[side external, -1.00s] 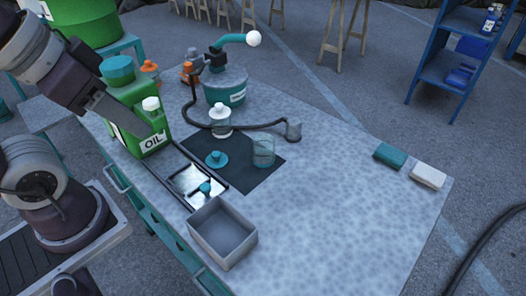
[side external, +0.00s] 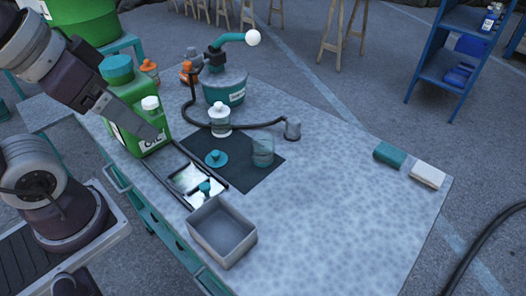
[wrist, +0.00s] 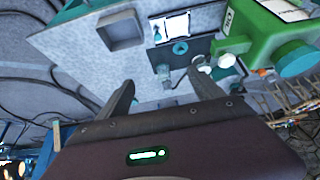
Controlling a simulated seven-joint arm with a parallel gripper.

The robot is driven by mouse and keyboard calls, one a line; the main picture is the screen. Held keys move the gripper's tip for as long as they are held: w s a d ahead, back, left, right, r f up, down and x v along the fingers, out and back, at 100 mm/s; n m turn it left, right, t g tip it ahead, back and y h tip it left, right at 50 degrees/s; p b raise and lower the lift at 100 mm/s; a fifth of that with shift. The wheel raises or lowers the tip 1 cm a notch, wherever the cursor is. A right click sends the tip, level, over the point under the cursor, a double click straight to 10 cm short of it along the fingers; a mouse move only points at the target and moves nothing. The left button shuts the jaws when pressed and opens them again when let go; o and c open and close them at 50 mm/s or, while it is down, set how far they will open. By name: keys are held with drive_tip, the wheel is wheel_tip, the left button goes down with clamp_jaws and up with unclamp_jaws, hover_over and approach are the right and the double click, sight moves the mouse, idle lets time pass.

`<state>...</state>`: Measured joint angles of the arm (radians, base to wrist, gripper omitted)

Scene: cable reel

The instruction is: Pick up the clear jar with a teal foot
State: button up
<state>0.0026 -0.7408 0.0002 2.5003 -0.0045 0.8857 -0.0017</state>
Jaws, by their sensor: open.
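A clear jar (side external: 263,152) with a teal tint at its base stands on the right part of the dark mat (side external: 256,178). It also shows small in the wrist view (wrist: 163,73), between my fingers and well beyond them. A second clear jar with a white top (side external: 220,124) stands at the mat's back edge. A teal knobbed lid (side external: 216,158) lies on the mat. My gripper (wrist: 163,90) is open and empty, its fingers spread. In the side view it hangs beside the green oil can, left of the mat and apart from the jar.
The green oil can (side external: 150,140) stands close to my gripper. A grey open bin (side external: 222,232) is at the front, near a white tray (side external: 197,181). A teal reel (side external: 226,88) and black cable lie behind. The table's right side is mostly clear.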

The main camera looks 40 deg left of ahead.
drive_tip(key=w+d+h, duration=0.1)
drive_tip(key=w+d, duration=0.2)
drive_tip(key=w, duration=0.5)
drive_tip(key=n+t+y, duration=0.4)
drive_tip(key=t+y, duration=0.1)
drive_tip(key=t, duration=0.2)
hover_over(267, 144)
drive_tip(key=s+d, duration=0.1)
drive_tip(key=s, duration=0.2)
wheel_tip(267, 144, down, 20)
drive_tip(key=r, duration=0.1)
drive_tip(key=shift+w+a+f+y, duration=0.1)
drive_tip(key=shift+w+f+y, duration=0.15)
drive_tip(key=shift+f+y, duration=0.25)
wheel_tip(267, 144, down, 6)
drive_tip(key=shift+r, duration=0.2)
drive_tip(key=shift+w+a+f, duration=0.2)
drive_tip(key=shift+w+f, duration=0.25)
drive_tip(key=shift+w, duration=0.05)
drive_tip(key=shift+w+a+f, duration=0.2)
drive_tip(key=shift+w+f, duration=0.25)
drive_tip(key=shift+w+a+f, duration=0.1)
drive_tip(key=shift+w+f, duration=0.1)
drive_tip(key=shift+w, duration=0.2)
drive_tip(key=c, duration=1.6)
